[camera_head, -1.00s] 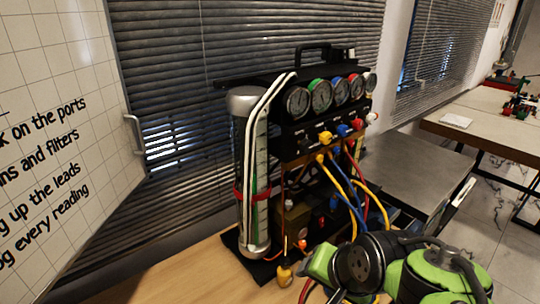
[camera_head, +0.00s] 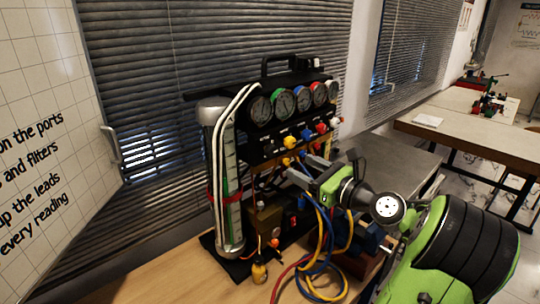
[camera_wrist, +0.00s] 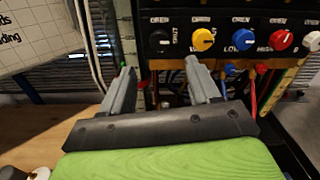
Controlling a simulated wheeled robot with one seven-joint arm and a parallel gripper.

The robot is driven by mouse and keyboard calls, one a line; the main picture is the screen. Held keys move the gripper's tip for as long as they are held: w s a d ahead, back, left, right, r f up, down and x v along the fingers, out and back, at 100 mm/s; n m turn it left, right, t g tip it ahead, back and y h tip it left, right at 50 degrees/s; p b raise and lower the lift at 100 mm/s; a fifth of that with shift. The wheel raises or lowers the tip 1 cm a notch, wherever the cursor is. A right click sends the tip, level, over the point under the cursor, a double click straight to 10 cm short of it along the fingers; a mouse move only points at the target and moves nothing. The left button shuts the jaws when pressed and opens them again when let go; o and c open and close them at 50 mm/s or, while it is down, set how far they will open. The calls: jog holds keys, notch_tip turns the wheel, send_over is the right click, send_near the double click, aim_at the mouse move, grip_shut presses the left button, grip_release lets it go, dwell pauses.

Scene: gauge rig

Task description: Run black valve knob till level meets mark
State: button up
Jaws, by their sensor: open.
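The black valve knob (camera_wrist: 159,40) is at the left end of the knob row in the wrist view, its pointer hard to read. My gripper (camera_wrist: 160,66) is open and empty, its fingers below the black knob and apart from it in that picture. In the head view my gripper (camera_head: 298,168) is in front of the rig, below the gauges. The tall sight cylinder (camera_head: 231,236) stands upright at the rig's left, with a red band (camera_head: 214,197) low around it and green showing inside. I cannot tell exactly where the level stands against the mark.
Yellow (camera_wrist: 203,40), blue (camera_wrist: 242,40), red (camera_wrist: 281,40) and white (camera_wrist: 312,41) knobs continue the row rightward. Several gauges (camera_head: 284,103) sit above. Coloured hoses (camera_head: 322,268) hang in front of the rig. The wooden bench (camera_head: 160,277) is clear at front left.

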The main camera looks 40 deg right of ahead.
aim_at(274, 153)
jog(key=w, duration=1)
jog(key=shift+w+a, duration=0.15)
jog(key=shift+w, duration=0.15)
jog(key=c, duration=1)
jog(key=shift+c, duration=0.2)
